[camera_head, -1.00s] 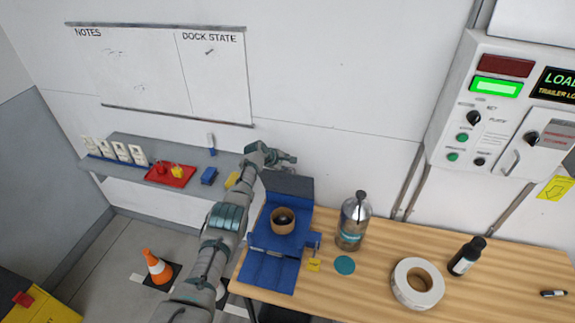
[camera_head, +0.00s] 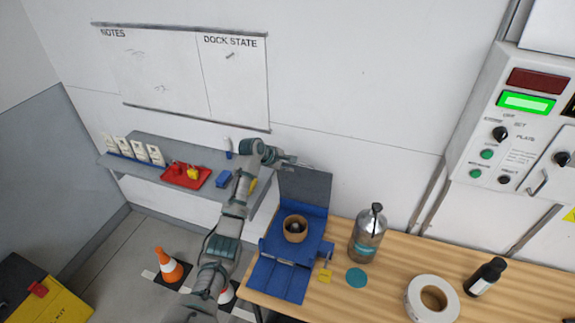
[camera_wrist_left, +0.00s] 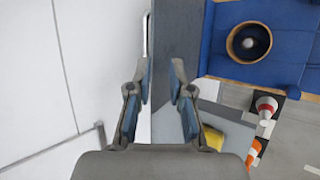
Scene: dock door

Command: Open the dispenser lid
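The dispenser (camera_head: 286,245) is a blue box at the left end of the wooden bench, with a brown ring (camera_head: 296,229) holding a dark ball. Its dark grey lid (camera_head: 306,188) stands raised at the back, near the wall; it also shows as a grey strip in the left wrist view (camera_wrist_left: 177,35). My left gripper (camera_head: 291,161) is at the lid's upper left edge. In the left wrist view its two fingers (camera_wrist_left: 161,88) are apart, with the strip behind the gap. I cannot tell whether they touch the lid. My right gripper is not in view.
A shelf (camera_head: 146,166) with a red tray (camera_head: 186,176) is at left. Cones (camera_head: 169,265) stand on the floor.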

